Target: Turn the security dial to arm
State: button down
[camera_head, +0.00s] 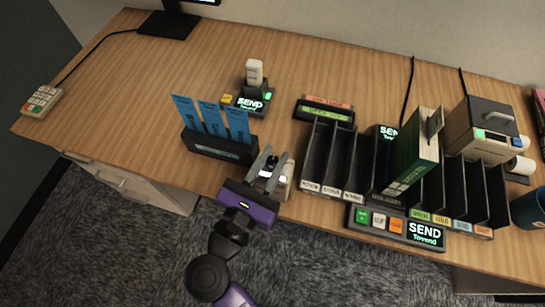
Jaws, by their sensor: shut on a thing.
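My gripper (269,163) is at the front edge of the desk, between the blue-card holder and the black sorter. Its two grey fingers are closed around a small dark and pale part (267,173), which appears to be the dial. A cream-coloured box (286,181) shows just right of the fingers and is partly hidden by them. The dial's markings and its pointing direction cannot be made out behind the purple gripper body.
A black holder with blue cards (220,148) stands close on the left. The black sorter (322,160) stands right, with a green box (414,150) upright in it. A button panel (397,224) lies along the front edge.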

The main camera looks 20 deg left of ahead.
jog(key=c, duration=1.2)
grip_release()
jog(key=s+a+b, duration=0.1)
jog(key=s, duration=0.6)
jog(key=shift+s+a, duration=0.2)
jog(key=shift+s, duration=0.15)
